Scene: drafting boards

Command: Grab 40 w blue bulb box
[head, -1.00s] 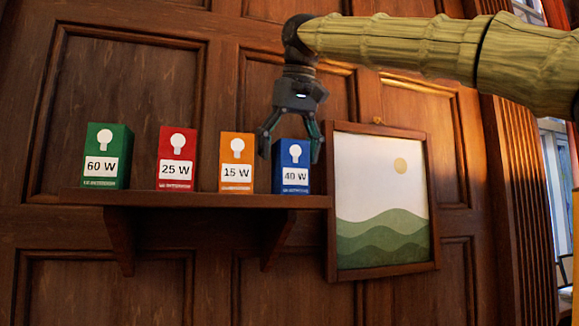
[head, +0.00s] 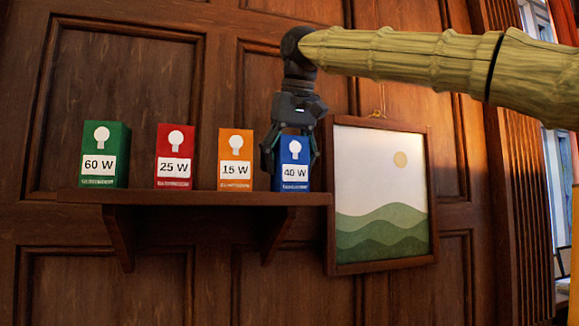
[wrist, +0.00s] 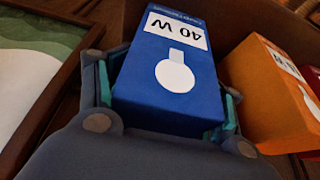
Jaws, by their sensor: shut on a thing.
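The blue 40 W bulb box (head: 293,165) stands upright at the right end of the wooden shelf (head: 200,199). My gripper (head: 290,158) comes down from above and is shut on the box, one finger on each side. In the wrist view the blue box (wrist: 172,75) lies between the fingers of my gripper (wrist: 168,108), its white "40 W" label and bulb picture facing the camera. The box still appears to rest on the shelf.
An orange 15 W box (head: 236,160) stands just left of the blue one. Farther left are a red 25 W box (head: 174,157) and a green 60 W box (head: 104,155). A framed picture (head: 381,195) hangs close by on the right, on the panelled wall.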

